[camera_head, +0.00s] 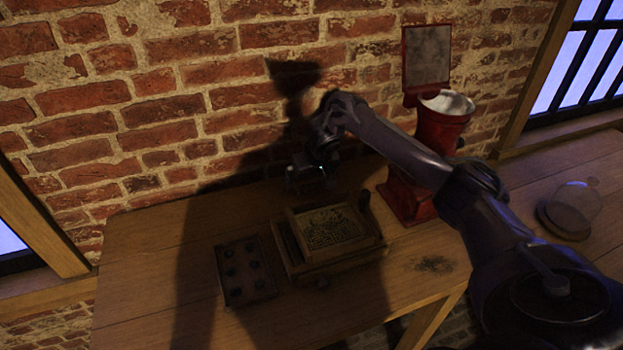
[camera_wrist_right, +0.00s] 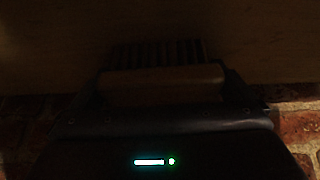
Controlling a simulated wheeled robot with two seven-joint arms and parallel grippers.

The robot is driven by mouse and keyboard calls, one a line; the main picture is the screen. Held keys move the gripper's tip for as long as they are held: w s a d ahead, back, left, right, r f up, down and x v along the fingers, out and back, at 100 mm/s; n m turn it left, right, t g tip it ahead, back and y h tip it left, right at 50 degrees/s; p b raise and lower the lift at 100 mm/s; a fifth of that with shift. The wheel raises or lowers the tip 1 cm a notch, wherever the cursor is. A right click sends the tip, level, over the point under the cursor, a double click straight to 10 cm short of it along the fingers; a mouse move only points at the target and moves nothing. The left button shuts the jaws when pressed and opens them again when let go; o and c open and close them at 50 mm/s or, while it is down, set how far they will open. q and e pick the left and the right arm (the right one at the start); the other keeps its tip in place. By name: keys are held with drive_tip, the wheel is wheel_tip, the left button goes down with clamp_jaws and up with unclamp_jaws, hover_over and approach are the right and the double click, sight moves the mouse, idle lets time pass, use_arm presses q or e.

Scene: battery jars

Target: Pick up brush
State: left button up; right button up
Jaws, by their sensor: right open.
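My right gripper (camera_head: 308,183) is low at the back of the table, near the brick wall and behind a wooden box. It is open. The right wrist view is very dark. There the brush (camera_wrist_right: 165,84) shows as a pale wooden block with a row of dark bristles along its far side. It lies right in front of the right gripper, seemingly between the fingers; contact cannot be told. In the head view I cannot make out the brush in the shadow around the gripper. My left gripper is not in view.
The wooden box (camera_head: 287,258) with a patterned panel (camera_head: 331,227) stands just in front of the gripper. A dark tray (camera_head: 231,289) with several round knobs or hollows lies left of it. A red machine (camera_head: 434,140) stands right. A glass dome (camera_head: 576,204) is farther right.

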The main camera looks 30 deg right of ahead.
drive_tip(key=c, duration=0.6)
drive_tip(key=shift+r, duration=0.1)
drive_tip(key=shift+r, duration=0.45)
wheel_tip(320, 180, up, 4)
drive_tip(key=shift+w+r, duration=0.1)
drive_tip(key=shift+r, duration=0.1)
wheel_tip(320, 180, up, 15)
drive_tip(key=p, duration=0.8)
drive_tip(key=shift+f, duration=0.2)
